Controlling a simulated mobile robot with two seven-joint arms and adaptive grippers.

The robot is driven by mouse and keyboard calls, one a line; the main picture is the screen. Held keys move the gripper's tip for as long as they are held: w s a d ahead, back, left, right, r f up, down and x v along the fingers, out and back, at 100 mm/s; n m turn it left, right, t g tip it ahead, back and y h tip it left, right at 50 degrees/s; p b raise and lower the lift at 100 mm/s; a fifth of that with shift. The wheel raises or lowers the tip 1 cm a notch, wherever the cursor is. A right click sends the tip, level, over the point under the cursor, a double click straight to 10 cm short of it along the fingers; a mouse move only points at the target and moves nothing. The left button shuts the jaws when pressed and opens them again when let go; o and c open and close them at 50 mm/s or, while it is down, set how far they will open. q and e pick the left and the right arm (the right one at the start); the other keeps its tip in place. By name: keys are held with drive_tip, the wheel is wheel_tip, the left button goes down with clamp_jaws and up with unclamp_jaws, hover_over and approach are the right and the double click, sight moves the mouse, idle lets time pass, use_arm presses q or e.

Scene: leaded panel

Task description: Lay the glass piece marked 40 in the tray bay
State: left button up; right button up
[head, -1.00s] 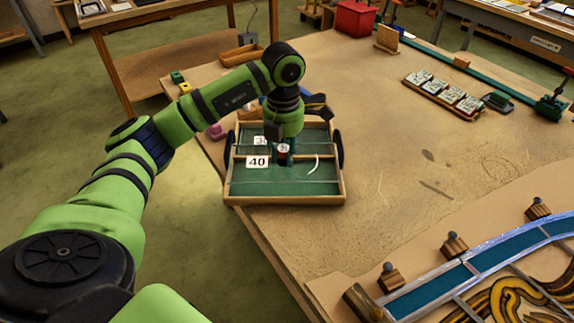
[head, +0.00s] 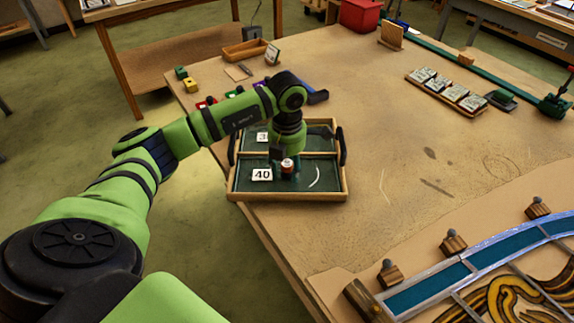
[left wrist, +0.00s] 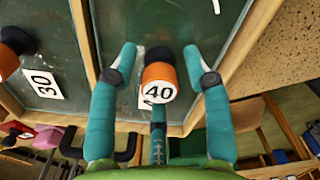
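The glass piece marked 40 (head: 238,183) is a dark green pane lying in the front bay of the wooden tray (head: 290,198). It bears a white label 40 and a pale curved mark. An orange and black knob (left wrist: 158,75), also marked 40, stands on it; the knob shows in the head view (head: 287,164). My left gripper (head: 290,168) is low over this pane. In the left wrist view its teal fingers (left wrist: 160,52) are spread on either side of the knob, with gaps on both sides. My right gripper is out of view.
The tray's back bay holds another pane labelled 30 (left wrist: 42,84). The tray has dark side handles and sits at the table's left edge. Coloured blocks (head: 190,85) lie behind it. A leaded panel (head: 470,275) lies front right; the table between is mostly clear.

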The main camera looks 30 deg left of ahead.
sight(287, 163)
use_arm(q)
drive_tip(key=shift+r, duration=0.5)
wheel_tip(287, 163, up, 11)
drive_tip(key=b, duration=0.2)
drive_tip(key=shift+r+b, duration=0.2)
drive_tip(key=shift+b, duration=0.1)
